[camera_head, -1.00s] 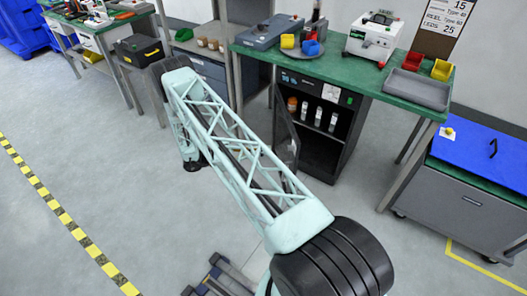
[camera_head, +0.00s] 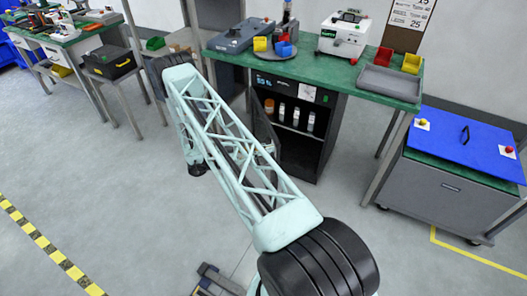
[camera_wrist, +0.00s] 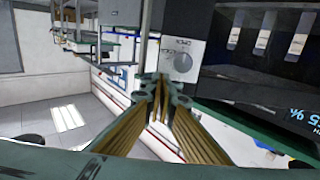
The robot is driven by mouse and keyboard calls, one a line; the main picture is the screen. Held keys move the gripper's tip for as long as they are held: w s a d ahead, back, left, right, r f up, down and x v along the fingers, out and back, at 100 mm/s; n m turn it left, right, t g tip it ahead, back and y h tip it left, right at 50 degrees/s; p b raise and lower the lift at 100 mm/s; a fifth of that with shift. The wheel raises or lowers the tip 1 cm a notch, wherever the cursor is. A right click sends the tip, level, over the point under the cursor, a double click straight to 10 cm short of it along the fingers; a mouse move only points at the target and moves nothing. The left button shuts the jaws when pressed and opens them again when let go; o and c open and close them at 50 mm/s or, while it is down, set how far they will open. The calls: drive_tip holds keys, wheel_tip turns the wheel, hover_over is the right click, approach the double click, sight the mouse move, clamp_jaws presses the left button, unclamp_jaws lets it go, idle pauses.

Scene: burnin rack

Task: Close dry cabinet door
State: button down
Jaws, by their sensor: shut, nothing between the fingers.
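The dry cabinet (camera_head: 333,125) is a dark box under the green bench, with its front open onto shelves holding several bottles (camera_head: 296,117). Its door (camera_head: 261,124) stands swung out at the cabinet's left side, partly behind my arm. My gripper (camera_wrist: 160,82) is shut and empty, in front of a pale panel with a round knob (camera_wrist: 182,62). Contact with the door cannot be told.
The green bench (camera_head: 385,92) carries a white machine (camera_head: 345,38), a grey tray (camera_head: 391,80) and small bins. A grey cart (camera_head: 440,192) with a blue lid (camera_head: 463,142) stands at right. Open floor (camera_head: 110,200) lies at left, with a yellow-black line.

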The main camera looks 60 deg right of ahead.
drive_tip(key=shift+s+d, duration=0.25)
idle(0.4)
